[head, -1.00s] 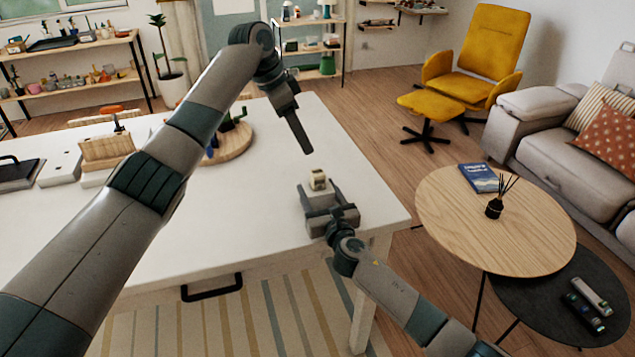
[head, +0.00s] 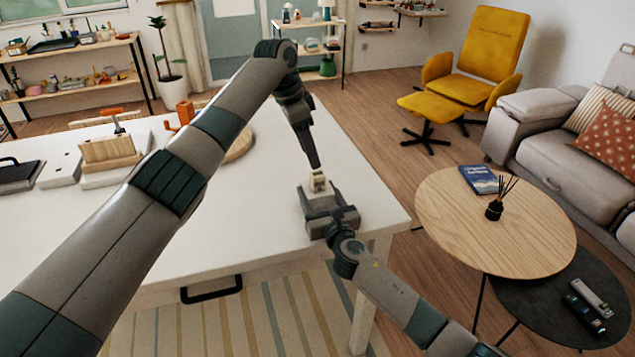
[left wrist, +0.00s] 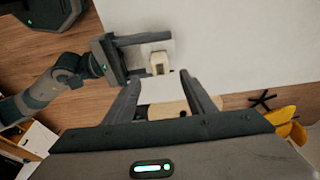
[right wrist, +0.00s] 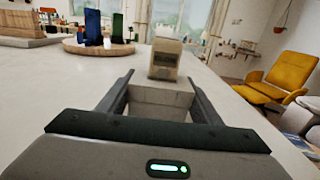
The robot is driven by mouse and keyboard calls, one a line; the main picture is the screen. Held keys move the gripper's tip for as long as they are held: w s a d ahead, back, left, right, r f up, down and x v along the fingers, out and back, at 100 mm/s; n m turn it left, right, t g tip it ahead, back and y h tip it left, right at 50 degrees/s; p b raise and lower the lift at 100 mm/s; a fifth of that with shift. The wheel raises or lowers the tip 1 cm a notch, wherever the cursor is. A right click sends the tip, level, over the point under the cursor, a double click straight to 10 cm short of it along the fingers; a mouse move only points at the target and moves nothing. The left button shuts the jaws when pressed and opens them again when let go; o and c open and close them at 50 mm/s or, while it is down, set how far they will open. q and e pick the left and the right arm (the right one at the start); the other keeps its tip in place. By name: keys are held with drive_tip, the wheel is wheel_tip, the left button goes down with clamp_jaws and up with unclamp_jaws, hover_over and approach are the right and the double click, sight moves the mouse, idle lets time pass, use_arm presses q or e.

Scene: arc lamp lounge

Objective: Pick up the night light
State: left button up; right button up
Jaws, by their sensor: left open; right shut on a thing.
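The night light (head: 318,181) appears to be the small cream piece with a dark window near the table's front right corner. It also shows in the right wrist view (right wrist: 165,58) and the left wrist view (left wrist: 158,63). My right gripper (head: 319,191) is shut on a pale grey block (right wrist: 160,103) directly below or before the cream piece; I cannot tell whether they are joined. My left gripper (head: 315,166) is open, its fingertips just above the cream piece. A pale patch and a tan rounded shape (left wrist: 165,109) show between its fingers; I cannot tell what they are.
The white table (head: 225,225) is clear around the right gripper. A wooden block (head: 110,150) and a round board (head: 240,145) lie farther back, the board partly behind my left arm. A round wooden coffee table (head: 500,235) stands to the right.

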sight(316, 174)
use_arm(q)
drive_tip(key=shift+x, duration=1.4)
drive_tip(key=shift+x, duration=2.6)
drive_tip(key=shift+a, duration=0.1)
drive_tip(key=shift+c, duration=0.6)
drive_tip(key=c, duration=1.1)
wheel_tip(316, 174, up, 10)
